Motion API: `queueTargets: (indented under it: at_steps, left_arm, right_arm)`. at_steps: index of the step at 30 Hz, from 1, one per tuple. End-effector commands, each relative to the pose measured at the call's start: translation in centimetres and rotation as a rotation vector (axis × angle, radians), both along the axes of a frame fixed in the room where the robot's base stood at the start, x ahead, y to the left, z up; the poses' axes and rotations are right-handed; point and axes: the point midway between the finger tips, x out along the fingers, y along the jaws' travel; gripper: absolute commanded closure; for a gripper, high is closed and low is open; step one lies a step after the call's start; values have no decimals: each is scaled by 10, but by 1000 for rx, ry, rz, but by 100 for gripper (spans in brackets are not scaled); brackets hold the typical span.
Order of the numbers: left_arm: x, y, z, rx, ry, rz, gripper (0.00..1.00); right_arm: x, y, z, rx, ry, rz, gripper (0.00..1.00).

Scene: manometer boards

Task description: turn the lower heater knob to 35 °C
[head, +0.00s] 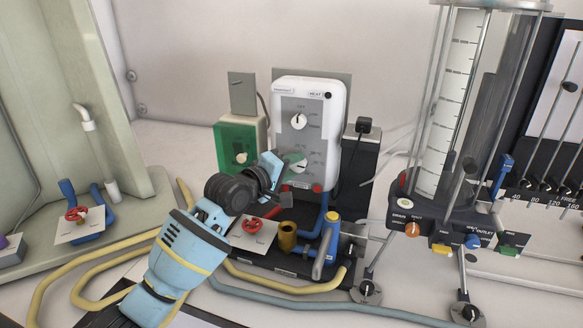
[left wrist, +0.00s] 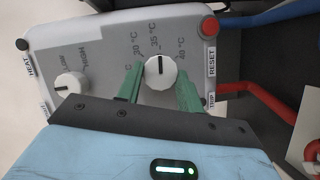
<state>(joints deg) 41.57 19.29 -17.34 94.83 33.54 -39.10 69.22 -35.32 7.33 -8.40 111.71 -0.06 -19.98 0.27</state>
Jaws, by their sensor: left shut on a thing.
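The white heater box (head: 335,100) with a grey dial panel stands at the middle of the head view. Its lower knob (head: 299,162) is white and partly hidden by my left gripper (head: 289,166). In the left wrist view, the lower knob (left wrist: 160,74) sits between the two green fingers of my left gripper (left wrist: 161,88), which is shut on it. The knob's dark pointer line points up at the 35 °C mark, between 30 °C and 40 °C. The upper knob (head: 298,121) also shows in the left wrist view (left wrist: 70,86), clear of the fingers. My right gripper is out of view.
Red RESET button (left wrist: 209,27) is beside the lower knob. A green box (head: 232,145) stands close left; a clear column (head: 450,100) stands right. Yellow hoses cross the bench.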

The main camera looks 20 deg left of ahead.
Motion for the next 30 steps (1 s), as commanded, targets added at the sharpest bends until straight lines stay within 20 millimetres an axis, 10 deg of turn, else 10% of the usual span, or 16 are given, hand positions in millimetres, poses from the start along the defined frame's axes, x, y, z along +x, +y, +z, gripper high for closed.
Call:
queueTargets:
  at_steps: [23,24,30]
  left_arm:
    - [0,-1,1,98,-4,0,86]
    - [0,-1,1,98,-4,0,58]
    - [0,-1,1,98,-4,0,41]
  right_arm:
    - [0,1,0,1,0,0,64]
    - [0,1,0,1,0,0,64]
    - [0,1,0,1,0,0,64]
